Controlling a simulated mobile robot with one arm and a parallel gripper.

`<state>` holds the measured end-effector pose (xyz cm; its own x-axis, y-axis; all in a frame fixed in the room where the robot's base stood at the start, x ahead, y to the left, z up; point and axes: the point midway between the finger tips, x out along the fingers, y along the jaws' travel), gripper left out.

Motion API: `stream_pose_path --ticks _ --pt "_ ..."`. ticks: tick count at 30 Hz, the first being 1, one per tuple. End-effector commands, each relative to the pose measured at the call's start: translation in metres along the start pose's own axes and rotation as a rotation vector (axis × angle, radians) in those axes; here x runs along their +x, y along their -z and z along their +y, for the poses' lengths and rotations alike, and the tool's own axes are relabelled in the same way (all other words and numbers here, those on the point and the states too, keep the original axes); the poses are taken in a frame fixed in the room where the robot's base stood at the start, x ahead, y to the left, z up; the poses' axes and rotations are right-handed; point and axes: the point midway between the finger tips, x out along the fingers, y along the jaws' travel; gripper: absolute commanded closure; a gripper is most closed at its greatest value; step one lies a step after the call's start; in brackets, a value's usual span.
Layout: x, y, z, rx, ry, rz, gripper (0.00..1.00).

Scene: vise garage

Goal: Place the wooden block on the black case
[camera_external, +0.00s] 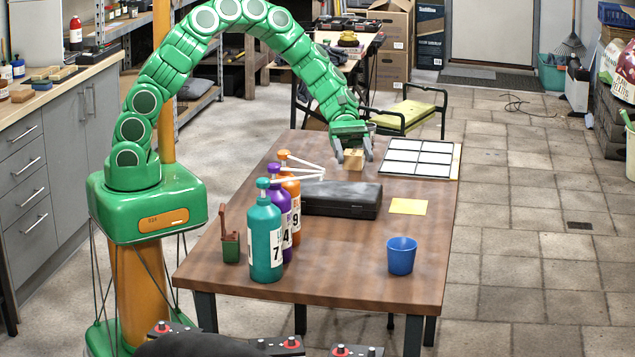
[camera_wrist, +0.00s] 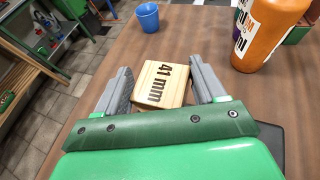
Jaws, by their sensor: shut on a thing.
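The wooden block (camera_external: 353,161) is pale, with "41 mm" printed on its face in the wrist view (camera_wrist: 162,86). My gripper (camera_external: 352,152) points down and is shut on the block, with one grey finger on each side of it (camera_wrist: 162,68). I cannot tell whether the block is clear of the table. The black case (camera_external: 342,201) lies flat and closed near the middle of the table, just in front of the block in the external view. Nothing lies on its lid. In the wrist view only a dark corner of it (camera_wrist: 273,140) shows beside my gripper.
Teal (camera_external: 265,244), purple (camera_external: 285,224) and orange (camera_external: 291,188) pump bottles stand left of the case, their spouts reaching toward it. A white-panelled board (camera_external: 418,158), yellow note (camera_external: 408,206), blue cup (camera_external: 401,256) and small green holder (camera_external: 231,247) are also on the table.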

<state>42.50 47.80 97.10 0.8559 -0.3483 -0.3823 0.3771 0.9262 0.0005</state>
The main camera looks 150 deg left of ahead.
Motion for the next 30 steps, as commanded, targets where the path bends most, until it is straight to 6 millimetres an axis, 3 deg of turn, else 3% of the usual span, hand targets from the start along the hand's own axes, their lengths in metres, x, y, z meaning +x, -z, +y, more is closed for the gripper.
stream_pose_path --ticks 6,13,19,30 --pt "-0.031 0.009 -0.022 0.006 0.014 0.001 0.61" --pt "-0.048 0.015 -0.038 0.008 0.025 0.000 0.61" --pt "-0.047 0.024 -0.041 0.007 0.029 -0.001 0.61" --pt "-0.033 0.058 -0.041 0.008 0.030 -0.001 0.61"
